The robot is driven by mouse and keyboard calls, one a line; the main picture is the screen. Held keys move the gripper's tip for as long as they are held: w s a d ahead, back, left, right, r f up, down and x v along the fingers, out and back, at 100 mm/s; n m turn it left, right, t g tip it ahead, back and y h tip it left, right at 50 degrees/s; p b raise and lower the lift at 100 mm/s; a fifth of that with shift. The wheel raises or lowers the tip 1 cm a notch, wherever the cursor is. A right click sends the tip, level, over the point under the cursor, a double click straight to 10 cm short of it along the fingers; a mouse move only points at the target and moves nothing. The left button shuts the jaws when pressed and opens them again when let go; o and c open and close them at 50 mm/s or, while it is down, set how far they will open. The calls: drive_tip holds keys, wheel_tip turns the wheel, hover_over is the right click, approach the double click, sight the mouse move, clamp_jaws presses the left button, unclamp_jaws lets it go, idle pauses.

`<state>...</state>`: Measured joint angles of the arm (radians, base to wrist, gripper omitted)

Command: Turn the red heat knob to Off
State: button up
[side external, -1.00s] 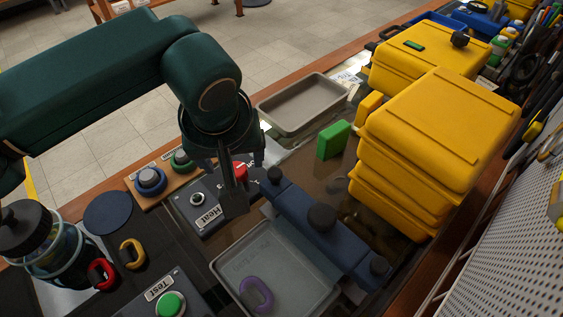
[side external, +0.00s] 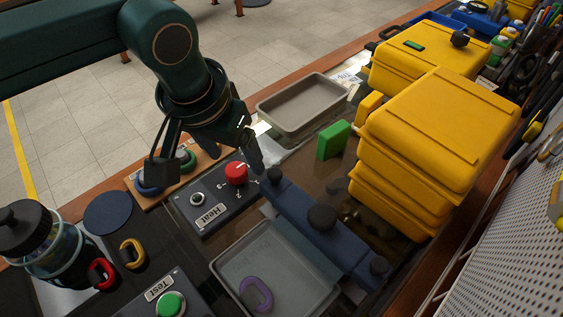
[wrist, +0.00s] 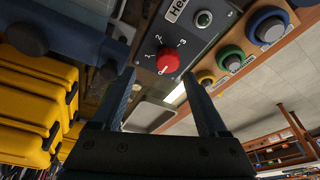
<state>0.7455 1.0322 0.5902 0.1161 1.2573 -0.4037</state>
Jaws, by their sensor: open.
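The red heat knob (side external: 236,173) sits on the dark grey Heat panel (side external: 185,213), with numbered marks around it. In the wrist view the red knob (wrist: 168,61) shows ahead of my fingers, near the gap between their tips. Which mark it points to is too small to tell. My gripper (side external: 210,170) is open and empty, with its fingers spread wide.
A blue clamp-like bar (side external: 305,215) lies right of the panel. A grey tray (side external: 226,268) stands in front and another (side external: 300,106) behind. Yellow cases (side external: 440,130) are stacked at right.

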sight(237, 168)
drive_tip(key=m, duration=0.2)
drive_tip(key=a+m+h, duration=0.1)
drive_tip(key=m, duration=0.1)
drive_tip(key=shift+w+a+r+g+h, duration=0.1)
drive_tip(key=shift+w+g+h, duration=0.05)
drive_tip(key=shift+g+h, duration=0.15)
drive_tip(key=m, duration=0.1)
drive_tip(key=a+m+h, duration=0.1)
drive_tip(key=m, duration=0.1)
drive_tip(key=shift+w+a, duration=0.15)
drive_tip(key=shift+x, duration=2.45)
clamp_jaws()
